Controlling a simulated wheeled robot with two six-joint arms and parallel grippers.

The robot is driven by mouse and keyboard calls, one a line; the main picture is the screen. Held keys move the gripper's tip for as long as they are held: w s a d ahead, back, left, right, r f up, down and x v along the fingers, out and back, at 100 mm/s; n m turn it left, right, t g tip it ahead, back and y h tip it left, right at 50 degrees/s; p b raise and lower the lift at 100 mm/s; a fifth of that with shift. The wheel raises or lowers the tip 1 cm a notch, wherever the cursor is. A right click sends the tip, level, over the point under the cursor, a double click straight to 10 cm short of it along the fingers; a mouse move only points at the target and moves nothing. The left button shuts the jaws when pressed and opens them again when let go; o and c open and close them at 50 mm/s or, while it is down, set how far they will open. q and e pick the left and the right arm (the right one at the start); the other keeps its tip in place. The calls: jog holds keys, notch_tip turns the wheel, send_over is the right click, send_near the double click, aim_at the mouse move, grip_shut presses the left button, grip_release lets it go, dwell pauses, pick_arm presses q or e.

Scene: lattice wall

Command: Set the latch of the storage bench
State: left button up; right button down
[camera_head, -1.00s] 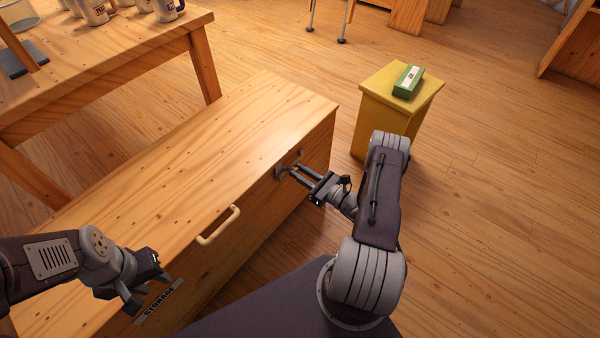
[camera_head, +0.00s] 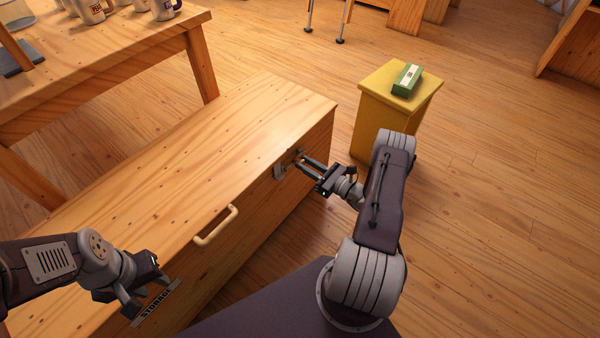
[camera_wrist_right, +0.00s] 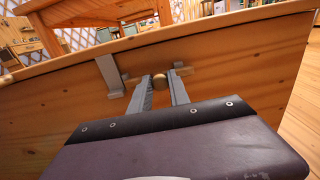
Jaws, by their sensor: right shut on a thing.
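The storage bench (camera_head: 190,150) is a long wooden chest with its lid down and a pale handle (camera_head: 216,226) on its front. The latch is near the far right end of the front, with a grey metal bracket (camera_head: 280,171). My left gripper (camera_head: 146,292) is open and empty above the bench's near end.
A yellow stand (camera_head: 388,115) with a green box (camera_head: 407,79) on it is right of the bench, behind my right arm. A wooden table (camera_head: 110,60) with mugs (camera_head: 90,10) stands at the back left. The floor to the right is clear.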

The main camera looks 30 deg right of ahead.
jog(key=shift+w+d, duration=0.15)
jog(key=shift+d, duration=0.35)
jog(key=c, duration=1.3)
grip_release()
jog(key=p+v, duration=0.3)
jog(key=v, duration=0.6)
jog(key=shift+p, duration=0.35)
